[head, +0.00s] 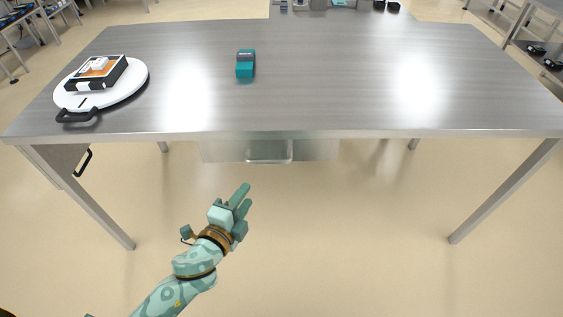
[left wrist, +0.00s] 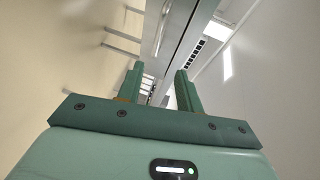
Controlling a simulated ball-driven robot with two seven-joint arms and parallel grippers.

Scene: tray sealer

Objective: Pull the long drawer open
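A long, low grey metal drawer front (head: 225,151) shows under the middle of the table's near edge in the head view. A pale bar-like handle (head: 268,158) is at its middle. The drawer looks shut, though the tabletop hides its upper part. My left gripper (head: 243,200) is in front of the table and below its edge, a little left of the handle and apart from it. In the left wrist view my left gripper (left wrist: 160,85) is open, with nothing between its fingers. My right gripper is not in view.
The steel table (head: 325,90) carries a teal device (head: 245,64) and a round white board (head: 130,88) with a black-and-orange box (head: 97,72). A grey panel with a black handle (head: 84,162) hangs below at left. Floor before the table is clear.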

